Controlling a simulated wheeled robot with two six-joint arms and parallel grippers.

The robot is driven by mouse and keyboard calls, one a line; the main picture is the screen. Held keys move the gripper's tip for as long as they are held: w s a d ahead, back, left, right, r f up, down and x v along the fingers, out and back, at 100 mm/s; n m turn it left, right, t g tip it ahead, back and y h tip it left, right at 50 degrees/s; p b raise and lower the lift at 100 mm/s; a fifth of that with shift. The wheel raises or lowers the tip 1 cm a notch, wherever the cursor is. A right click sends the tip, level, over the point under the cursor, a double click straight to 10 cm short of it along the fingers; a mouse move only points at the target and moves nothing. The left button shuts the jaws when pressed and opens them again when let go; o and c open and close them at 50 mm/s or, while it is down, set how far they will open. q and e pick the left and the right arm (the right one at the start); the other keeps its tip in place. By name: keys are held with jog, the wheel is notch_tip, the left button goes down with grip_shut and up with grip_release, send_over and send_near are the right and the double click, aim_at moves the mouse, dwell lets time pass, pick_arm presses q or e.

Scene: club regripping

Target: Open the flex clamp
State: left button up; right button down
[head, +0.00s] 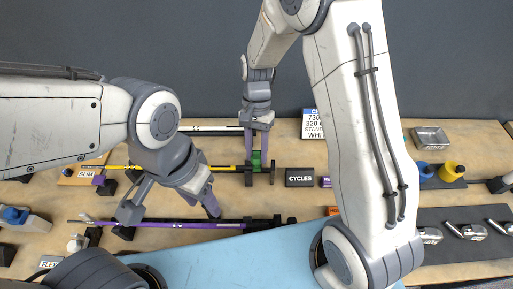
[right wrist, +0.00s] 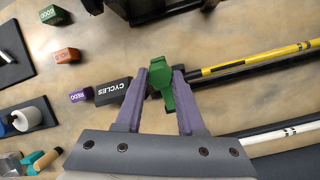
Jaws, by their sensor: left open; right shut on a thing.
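A FLEX label (head: 48,262) lies at the lower left in the head view, with a small white knob-like part (head: 75,243) and a dark block (head: 93,237) near it. I cannot tell which part is the flex clamp's lever or whether it is open. A purple club shaft (head: 165,223) lies along the bench there. My left gripper (head: 202,205) is open and empty, pointing down just over this shaft. My right gripper (head: 257,153) is shut on a green piece (right wrist: 168,88) near the yellow-and-black shaft (right wrist: 255,63); the piece also shows in the head view (head: 256,160).
A SLIM label (head: 85,174) with a purple part (head: 98,180) lies at left. A CYCLES block (head: 299,177) stands right of my right gripper. Blue (head: 425,170) and yellow (head: 452,171) pots are at right. A light blue surface (head: 240,255) fills the front.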

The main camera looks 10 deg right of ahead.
aim_at(256, 155)
pick_arm(q)
jog(key=shift+r+p, duration=1.45)
jog(key=shift+r, duration=0.5)
pick_arm(e)
jog(key=shift+w+d+r+g+y, duration=0.15)
jog(key=shift+w+r+g, duration=0.15)
jog(key=shift+w+g, duration=0.3)
jog(key=shift+w+d+r+g+y, duration=0.15)
jog(key=shift+w+r+g, duration=0.25)
jog(key=shift+g, duration=0.3)
jog(key=shift+w+a+f, duration=0.1)
jog(key=c, duration=0.5)
grip_release()
jog(key=shift+w+r, duration=0.25)
pick_arm(q)
jog(key=shift+f+b, duration=1.65)
pick_arm(e)
jog(key=shift+v, duration=4.85)
